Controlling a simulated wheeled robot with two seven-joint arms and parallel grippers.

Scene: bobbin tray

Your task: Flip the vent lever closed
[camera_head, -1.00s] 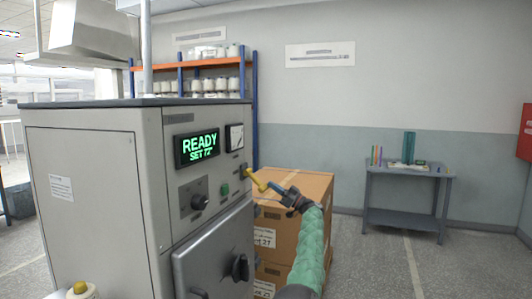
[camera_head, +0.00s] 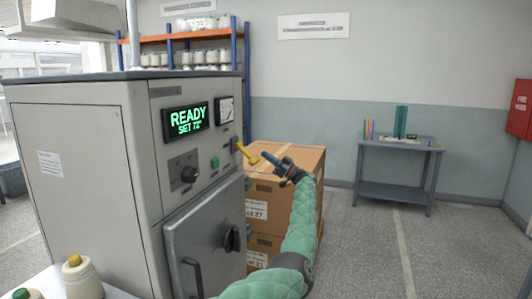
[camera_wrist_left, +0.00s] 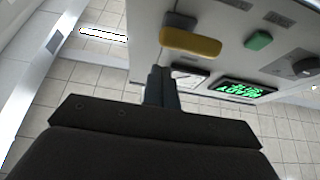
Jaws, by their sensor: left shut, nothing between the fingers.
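The yellow vent lever (camera_head: 247,154) sticks out from the right edge of the grey machine's front panel, slanting down to the right. It also shows in the left wrist view as a wide yellow bar (camera_wrist_left: 190,42). My left gripper (camera_head: 267,157) is shut and empty, its fingertips close to the lever's free end. In the left wrist view its dark fingers (camera_wrist_left: 158,85) lie just beside the yellow bar; I cannot tell whether they touch it. My right gripper is not in view.
The grey machine (camera_head: 75,150) has a lit READY display (camera_head: 187,120), a black knob (camera_head: 189,174), a green button (camera_head: 214,162) and a door (camera_head: 205,235). Cardboard boxes (camera_head: 290,158) stand behind my left gripper. A small table (camera_head: 395,190) stands farther right.

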